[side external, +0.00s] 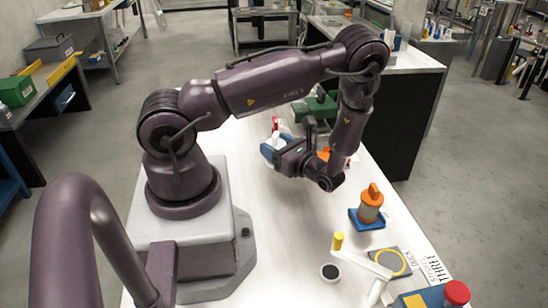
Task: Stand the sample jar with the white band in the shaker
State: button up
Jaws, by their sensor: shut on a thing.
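My gripper (274,147) is at the far left part of the white bench, turned on its side and pointing left. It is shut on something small. A narrow red-and-white thing (275,124) shows at its jaws; it looks like what is held, but the view is too small to tell whether it is the jar with the white band. Blue surfaces also show at the jaws. No thing can be named as the shaker with certainty. A tan body with an orange top (370,205) stands upright in a blue base (367,220) at the right.
A green machine (316,108) stands behind my gripper, with an orange thing (324,154) partly hidden by my wrist. At the front right are a yellow-ringed grey plate (390,262), a white stand with a yellow top (338,240), a dark-topped round cup (330,272) and a red button (456,292).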

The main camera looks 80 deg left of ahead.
jog(key=shift+f, duration=1.65)
jog(key=shift+f, duration=0.1)
jog(key=o, duration=1)
